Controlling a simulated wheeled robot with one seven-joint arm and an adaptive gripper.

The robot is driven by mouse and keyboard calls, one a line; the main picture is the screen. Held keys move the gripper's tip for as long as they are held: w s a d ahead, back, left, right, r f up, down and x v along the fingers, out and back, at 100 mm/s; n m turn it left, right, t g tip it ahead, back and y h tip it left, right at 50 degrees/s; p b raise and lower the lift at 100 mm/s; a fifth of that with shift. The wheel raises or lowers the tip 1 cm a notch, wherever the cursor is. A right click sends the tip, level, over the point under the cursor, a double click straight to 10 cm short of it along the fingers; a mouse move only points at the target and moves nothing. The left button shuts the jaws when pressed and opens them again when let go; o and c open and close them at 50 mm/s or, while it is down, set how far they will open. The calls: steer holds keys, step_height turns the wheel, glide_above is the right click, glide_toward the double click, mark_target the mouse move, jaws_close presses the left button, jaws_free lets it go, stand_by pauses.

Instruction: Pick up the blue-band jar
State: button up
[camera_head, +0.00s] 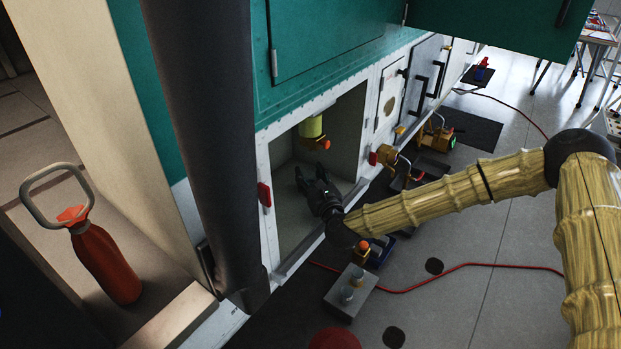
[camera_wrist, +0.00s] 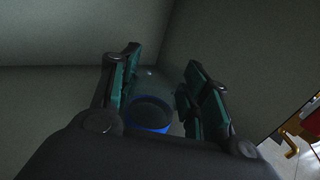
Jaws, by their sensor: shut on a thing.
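The blue-band jar (camera_wrist: 152,108) shows in the wrist view as a dark, rounded thing with a blue ring near its lower edge in the picture. My gripper (camera_wrist: 163,72) has a finger on each side of the jar and is shut on it. In the head view my gripper (camera_head: 317,185) reaches into an open white-framed compartment (camera_head: 268,230), low in the teal and white side wall. I cannot make out the jar in the head view. Whether the jar touches the compartment floor cannot be told.
A yellow-green cylinder with an orange fitting (camera_head: 312,130) hangs at the top of the compartment. A red latch (camera_head: 265,195) sits on its left frame. A grey box (camera_head: 349,293) stands on the floor below. A dark post (camera_head: 208,140) and a red bottle (camera_head: 105,263) stand left.

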steer(key=shift+r+b, duration=0.45)
steer(key=shift+r, duration=0.85)
steer(key=s+d+r+b, duration=0.1)
steer(key=s+r+b, duration=0.1)
steer(key=s, duration=1.3)
steer(key=shift+s+d+b, duration=0.4)
steer(key=shift+b, duration=0.25)
stand_by(0.9)
